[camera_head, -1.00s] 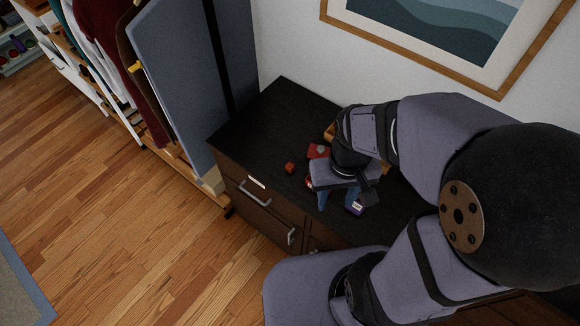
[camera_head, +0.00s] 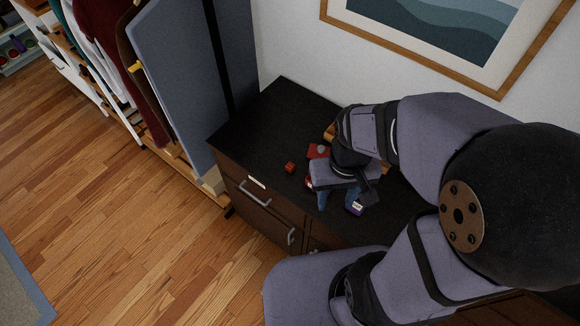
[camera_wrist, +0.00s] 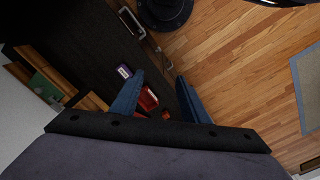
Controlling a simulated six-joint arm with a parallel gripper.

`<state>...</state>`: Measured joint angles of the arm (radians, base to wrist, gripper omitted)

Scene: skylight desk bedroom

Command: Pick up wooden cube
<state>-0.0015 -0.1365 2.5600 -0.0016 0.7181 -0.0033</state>
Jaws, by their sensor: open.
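No plain wood-coloured cube is clearly visible. A small red-orange block (camera_head: 290,167), possibly the wooden cube, lies on the dark dresser top (camera_head: 262,120), left of my gripper (camera_head: 337,202). A small orange-red piece (camera_wrist: 165,114) shows between the finger bases in the wrist view, partly hidden by the gripper body; I cannot tell if it is the same block. My gripper (camera_wrist: 160,77) is open, pointing down near the dresser's front edge, with blue fingers apart and nothing held between them.
A red object (camera_head: 318,151) with a grey spot lies behind my gripper. A purple item (camera_head: 354,208) lies right of the fingers. Wooden pieces (camera_wrist: 92,101) lie toward the wall. Drawer handles (camera_head: 254,195) project in front. The dresser's left top is clear.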

